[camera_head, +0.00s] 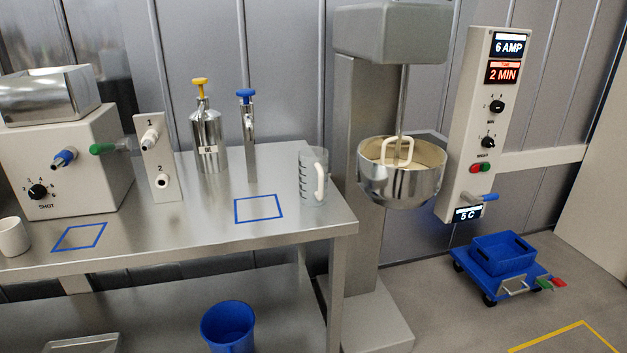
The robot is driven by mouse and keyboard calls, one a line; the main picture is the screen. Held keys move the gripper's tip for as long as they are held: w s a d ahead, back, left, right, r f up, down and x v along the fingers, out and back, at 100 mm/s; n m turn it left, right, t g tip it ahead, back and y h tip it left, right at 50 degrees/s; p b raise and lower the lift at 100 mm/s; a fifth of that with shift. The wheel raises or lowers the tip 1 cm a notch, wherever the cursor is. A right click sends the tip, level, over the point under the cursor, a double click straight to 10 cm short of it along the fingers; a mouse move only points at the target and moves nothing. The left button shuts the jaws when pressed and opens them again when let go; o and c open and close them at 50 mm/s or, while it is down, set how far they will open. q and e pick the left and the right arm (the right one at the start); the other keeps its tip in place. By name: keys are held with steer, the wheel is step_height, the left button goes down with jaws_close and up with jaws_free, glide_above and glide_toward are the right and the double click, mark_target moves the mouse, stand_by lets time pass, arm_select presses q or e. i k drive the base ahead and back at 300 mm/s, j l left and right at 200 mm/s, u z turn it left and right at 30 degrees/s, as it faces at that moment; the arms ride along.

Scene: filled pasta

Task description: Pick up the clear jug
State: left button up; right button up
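The clear jug (309,179) stands upright near the right end of the steel table, with graduation marks on its side. Its white handle (321,182) faces right and toward the front. The jug is to the right of a blue square outline (258,220) marked on the table, outside it. I cannot make out any contents. Neither of my grippers shows in the head view.
The steel table (205,231) carries a dispenser (62,160), a metal canister (208,140), a blue-topped tap (248,135) and a white cup (13,237). A mixer bowl (385,188) stands right of the jug. A blue bucket (228,328) sits below. A blue cart (501,268) is on the floor.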

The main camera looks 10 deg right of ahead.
mark_target(312, 162)
steer(key=i+l, duration=0.15)
steer(key=l, duration=0.25)
steer(key=i+l, duration=0.15)
steer(key=l, duration=0.25)
steer(key=i+l, duration=0.1)
steer(key=l, duration=0.25)
steer(key=i+l+u, duration=0.1)
steer(key=l, duration=0.3)
steer(key=i, duration=0.05)
